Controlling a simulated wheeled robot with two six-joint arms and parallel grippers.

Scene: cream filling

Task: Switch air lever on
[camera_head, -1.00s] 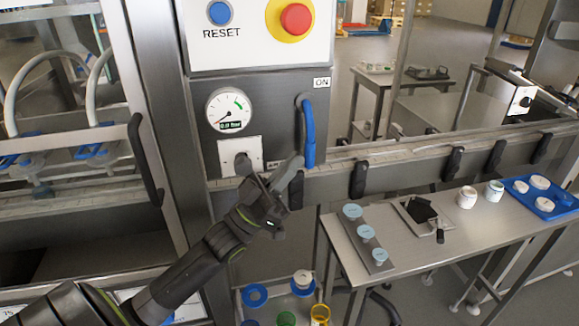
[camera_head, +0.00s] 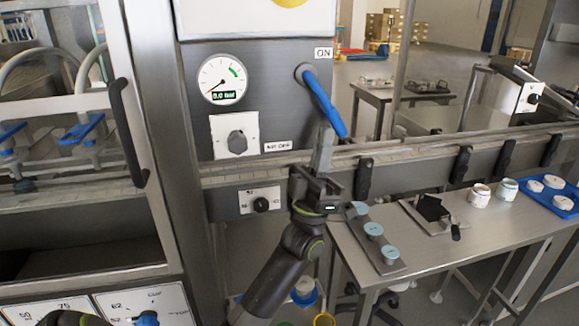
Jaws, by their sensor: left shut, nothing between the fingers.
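The air lever (camera_head: 325,103) is a blue handle at the right edge of the grey control panel. It slants down and to the right from its pivot, below the "ON" label (camera_head: 323,53). The pressure gauge (camera_head: 222,80) to its left reads about 0.0 bar. My left gripper (camera_head: 323,135) points upward with its fingers shut and empty. Its tips are close to the lever's lower end, slightly left of it; I cannot tell whether they touch.
A grey rotary knob (camera_head: 236,142) on a white plate and a smaller black knob (camera_head: 261,204) are left of my gripper. A steel table (camera_head: 470,240) with cups and a blue tray (camera_head: 560,205) stands at right. A black door handle (camera_head: 127,130) juts out at left.

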